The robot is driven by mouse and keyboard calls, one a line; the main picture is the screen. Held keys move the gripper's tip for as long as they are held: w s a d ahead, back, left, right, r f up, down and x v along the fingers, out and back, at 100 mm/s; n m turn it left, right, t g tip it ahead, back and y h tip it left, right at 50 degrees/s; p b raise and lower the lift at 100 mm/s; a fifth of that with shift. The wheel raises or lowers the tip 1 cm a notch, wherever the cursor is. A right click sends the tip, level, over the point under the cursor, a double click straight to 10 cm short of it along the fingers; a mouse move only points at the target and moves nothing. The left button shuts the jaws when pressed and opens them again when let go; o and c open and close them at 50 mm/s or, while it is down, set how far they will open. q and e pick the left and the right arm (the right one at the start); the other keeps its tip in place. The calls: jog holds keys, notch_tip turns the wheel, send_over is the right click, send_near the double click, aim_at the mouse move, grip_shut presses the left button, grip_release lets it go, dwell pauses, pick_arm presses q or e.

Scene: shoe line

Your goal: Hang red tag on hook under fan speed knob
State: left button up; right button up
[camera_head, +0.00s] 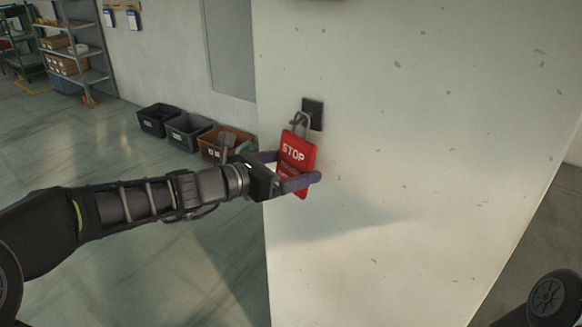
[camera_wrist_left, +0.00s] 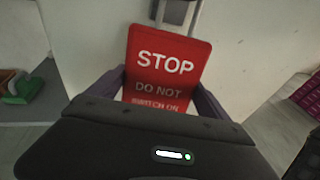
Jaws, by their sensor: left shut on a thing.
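The red tag (camera_head: 296,152) reads STOP and has a grey loop at its top. My left gripper (camera_head: 291,172) is shut on the tag, with a finger on each side of it. The tag's loop is right at a small dark plate with a hook (camera_head: 312,113) on the pale wall face; I cannot tell whether the loop is over the hook. In the left wrist view the tag (camera_wrist_left: 165,66) stands upright between the fingers, its lower part hidden by the gripper body. The fan speed knob is not clearly in view. My right gripper is not in view.
Black bins (camera_head: 158,119) and a brown bin (camera_head: 214,146) stand on the floor along the back wall. A grey shelf rack (camera_head: 78,50) with boxes is at the far left. The pale wall face (camera_head: 420,180) right of the tag is clear.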

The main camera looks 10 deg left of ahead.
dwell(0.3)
pick_arm(q)
jog(key=o, duration=1.1)
jog(key=shift+o, duration=0.2)
jog(key=shift+s+a, duration=0.1)
jog(key=v, duration=0.7)
jog(key=shift+s+b, duration=0.25)
jog(key=shift+b, duration=0.1)
jog(key=shift+a, duration=0.15)
